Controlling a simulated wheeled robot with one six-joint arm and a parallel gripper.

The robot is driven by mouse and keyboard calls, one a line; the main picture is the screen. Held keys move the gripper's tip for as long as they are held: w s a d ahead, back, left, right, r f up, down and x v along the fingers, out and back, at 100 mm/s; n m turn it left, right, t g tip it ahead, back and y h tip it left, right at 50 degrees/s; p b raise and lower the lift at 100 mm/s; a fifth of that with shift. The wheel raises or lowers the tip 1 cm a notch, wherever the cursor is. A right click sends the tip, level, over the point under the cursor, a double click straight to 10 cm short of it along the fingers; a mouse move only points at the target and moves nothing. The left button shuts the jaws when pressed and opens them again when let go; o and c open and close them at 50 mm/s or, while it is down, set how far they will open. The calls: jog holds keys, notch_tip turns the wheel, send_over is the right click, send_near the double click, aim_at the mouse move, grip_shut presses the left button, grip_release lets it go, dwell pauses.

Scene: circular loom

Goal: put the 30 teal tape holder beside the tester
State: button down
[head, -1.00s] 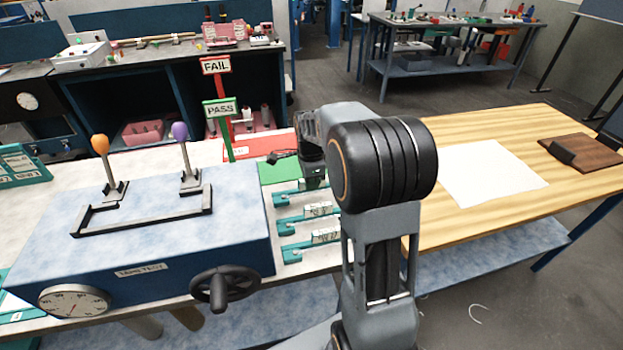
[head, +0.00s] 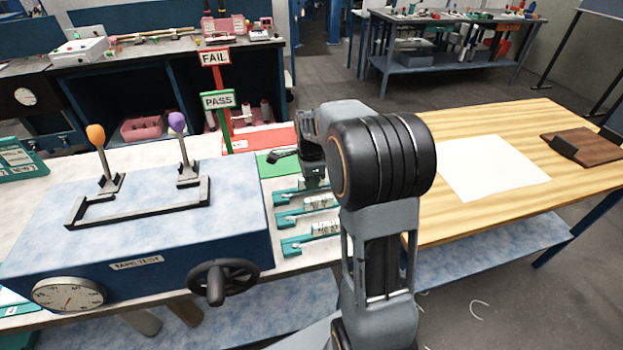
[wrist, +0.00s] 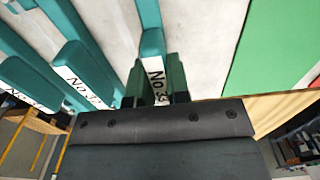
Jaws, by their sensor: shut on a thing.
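The tester (head: 150,225) is a blue box with a pale top, two levers, a dial and a handwheel, at the left in the head view. Several teal tape holders lie in a row on the bench at its right side, such as the nearest one (head: 297,246) and the middle one (head: 287,220). In the wrist view, my gripper (wrist: 155,92) is shut on the holder (wrist: 152,38) at the right end of the row. Its white label starts "No 3"; the last digit is unclear. In the head view my gripper (head: 312,172) partly hides the far holder (head: 287,195).
A green mat (head: 272,168) with the PASS sign (head: 218,100) and a red mat (head: 262,143) with the FAIL sign (head: 213,57) lie beyond the holders. A wooden table (head: 470,222) with a white sheet (head: 492,168) stands at right. Bench shows bare between tester and mats.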

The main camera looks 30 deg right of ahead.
jog(key=shift+f, duration=0.2)
jog(key=c, duration=1.6)
grip_release()
jog(key=o, duration=0.6)
notch_tip(320, 180, up, 14)
jog(key=shift+f+p, duration=0.1)
jog(key=shift+p, duration=0.25)
jog(key=shift+s, duration=0.1)
